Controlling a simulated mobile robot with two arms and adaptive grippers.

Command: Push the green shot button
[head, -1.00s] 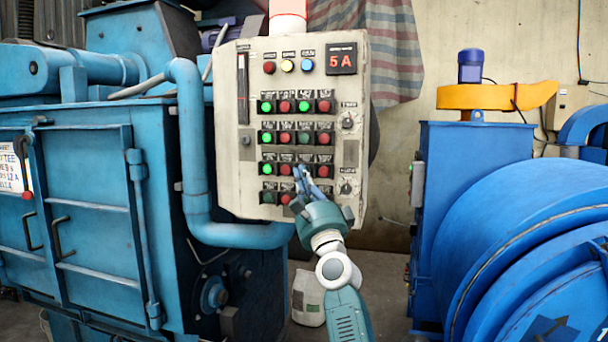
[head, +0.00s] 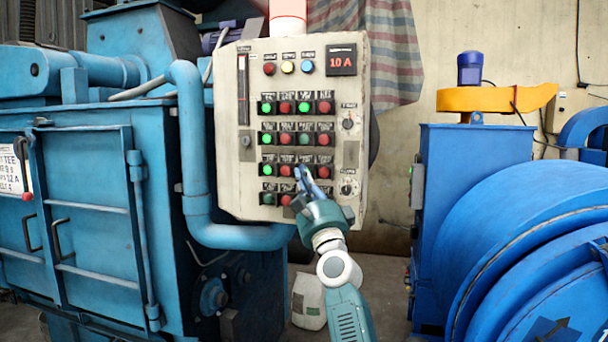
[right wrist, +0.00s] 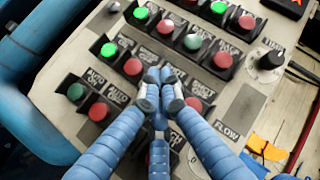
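The pale control panel (head: 232,130) carries rows of paired green and red buttons with small labels. My right gripper (head: 301,172) is in front of the third row, over the place of its third button. In the right wrist view the blue fingertips (right wrist: 160,88) are close together with nothing seen between them. They cover the button there, so I cannot see its colour or whether they press it. A lit green button (right wrist: 108,49) and a red button (right wrist: 133,67) show to their left. A label reading "SHOT" (right wrist: 203,88) is partly visible to their right. My left gripper is out of view.
A red-digit display (head: 341,61) reads 10 A at the panel's top right. A blue pipe (head: 190,150) curves along the panel's left and bottom edges. Blue machines (head: 90,190) stand on the left and right (head: 470,170). A black knob (right wrist: 270,60) sticks out at right.

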